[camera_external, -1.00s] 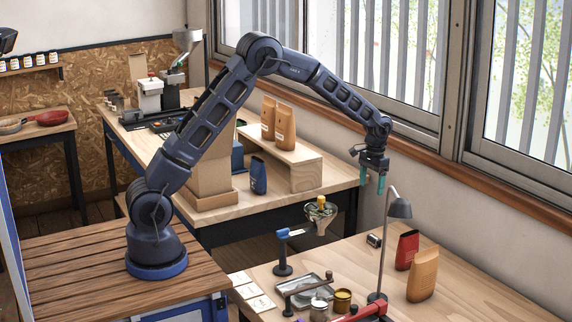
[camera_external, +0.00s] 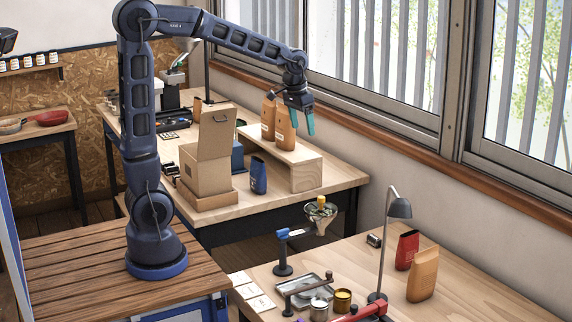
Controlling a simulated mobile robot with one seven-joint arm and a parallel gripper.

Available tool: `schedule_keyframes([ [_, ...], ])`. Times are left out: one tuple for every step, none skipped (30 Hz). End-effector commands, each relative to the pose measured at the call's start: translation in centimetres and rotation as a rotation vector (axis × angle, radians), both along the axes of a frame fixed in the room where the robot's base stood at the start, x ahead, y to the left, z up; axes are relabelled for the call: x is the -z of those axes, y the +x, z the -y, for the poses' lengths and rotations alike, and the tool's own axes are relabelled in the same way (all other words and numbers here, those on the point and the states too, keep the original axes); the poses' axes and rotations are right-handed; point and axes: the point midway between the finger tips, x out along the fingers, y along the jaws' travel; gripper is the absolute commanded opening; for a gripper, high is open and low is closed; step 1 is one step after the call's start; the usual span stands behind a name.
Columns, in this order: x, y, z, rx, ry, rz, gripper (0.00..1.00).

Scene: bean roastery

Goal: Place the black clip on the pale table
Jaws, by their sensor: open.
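My gripper (camera_external: 302,120) is open, with teal fingers pointing down. It is in the air in front of the window, by the brown bags on the shelf of the back table. I see nothing between the fingers. I cannot clearly make out a black clip. A small dark object with a light face (camera_external: 374,240) lies on the near table, but I cannot tell what it is. Two tables have pale wood tops: the back table (camera_external: 335,177) and the near table (camera_external: 480,285). I cannot tell which one is the pale table.
Brown bags (camera_external: 285,130) stand on a wooden shelf (camera_external: 305,174). An open cardboard box (camera_external: 207,170) and a blue bag (camera_external: 258,176) are beside it. A grey lamp (camera_external: 399,207), a red bag (camera_external: 406,250) and an orange bag (camera_external: 422,275) stand on the near table, whose right part is clear.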

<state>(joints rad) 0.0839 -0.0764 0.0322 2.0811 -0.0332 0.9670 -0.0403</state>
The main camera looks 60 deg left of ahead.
Motion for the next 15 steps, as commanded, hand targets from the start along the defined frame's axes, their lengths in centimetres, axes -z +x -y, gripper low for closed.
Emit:
schedule_keyframes([
  [-0.7,-1.7,-0.3,-0.001,0.0,0.015,0.77],
  [-1.1,-2.5,-0.4,-0.001,0.0,0.023,0.77],
  [-1.4,-3.7,-0.6,0.0,0.001,0.033,0.77],
  [-1.7,-4.6,-0.8,0.0,0.001,0.04,0.77],
  [-1.9,-5.5,-0.9,0.001,0.003,0.046,0.77],
  [-2.2,-6.6,-1.1,0.0,0.004,0.057,0.77],
  [-2.3,-7.5,-1.2,0.001,0.004,0.064,0.77],
  [-2.5,-8.4,-1.3,0.0,0.005,0.071,0.77],
  [-2.6,-9.6,-1.5,0.001,0.006,0.08,0.77],
  [-2.8,-10.4,-1.6,0.0,0.007,0.088,0.77],
  [-2.9,-11.3,-1.7,0.0,0.008,0.095,0.77],
  [-3.0,-12.4,-1.9,0.0,0.009,0.105,0.77],
  [-2.9,-13.3,-2.0,0.0,0.011,0.111,0.77],
  [-3.0,-14.1,-2.0,0.0,0.012,0.119,0.77],
  [-3.0,-15.3,-2.2,0.0,0.013,0.128,0.77],
])
